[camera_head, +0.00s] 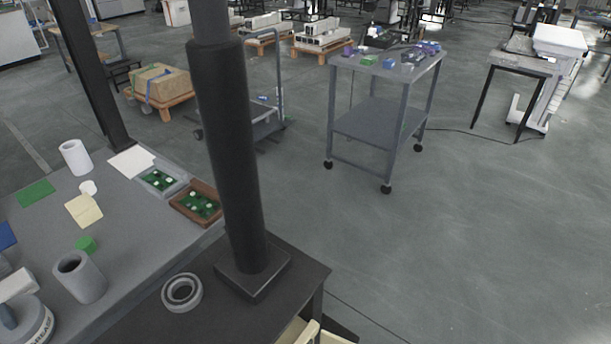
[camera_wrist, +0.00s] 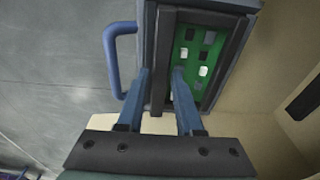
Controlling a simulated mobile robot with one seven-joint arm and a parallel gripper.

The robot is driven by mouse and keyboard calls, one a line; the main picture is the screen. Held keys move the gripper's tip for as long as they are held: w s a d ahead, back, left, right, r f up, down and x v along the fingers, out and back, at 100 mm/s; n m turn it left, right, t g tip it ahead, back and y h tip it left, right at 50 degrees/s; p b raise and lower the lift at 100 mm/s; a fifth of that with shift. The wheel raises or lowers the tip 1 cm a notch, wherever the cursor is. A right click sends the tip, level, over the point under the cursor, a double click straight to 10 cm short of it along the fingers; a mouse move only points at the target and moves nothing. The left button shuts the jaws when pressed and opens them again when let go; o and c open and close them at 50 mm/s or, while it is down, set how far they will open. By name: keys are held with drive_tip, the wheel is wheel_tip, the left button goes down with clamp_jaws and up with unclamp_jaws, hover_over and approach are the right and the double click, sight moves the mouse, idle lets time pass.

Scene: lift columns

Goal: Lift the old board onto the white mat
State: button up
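In the wrist view, a green board (camera_wrist: 195,65) with several white and dark chips sits inside a dark frame with blue-grey sides. My gripper (camera_wrist: 163,72) is open and its two fingers are apart. They lie over the frame's left side wall, with the right finger near the board's left edge. I cannot tell whether the fingers touch anything. In the head view my gripper is not visible. There, a white mat (camera_head: 130,161) lies on the grey table. Beside it are green boards in a grey tray (camera_head: 141,176) and a brown tray (camera_head: 216,189). I cannot tell which board is the old one.
A blue handle (camera_wrist: 110,65) stands left of the frame. On the table are a white cup (camera_head: 75,158), a grey cup (camera_head: 90,284), a beige mat (camera_head: 83,210), a green mat (camera_head: 36,193) and a green block (camera_head: 86,244). A grey cart (camera_head: 375,130) stands away on open floor.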

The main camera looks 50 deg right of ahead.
clamp_jaws()
wheel_tip(320, 180, up, 10)
drive_tip(key=p, duration=0.2)
drive_tip(key=shift+r+p, duration=0.2)
drive_tip(key=shift+p, duration=0.15)
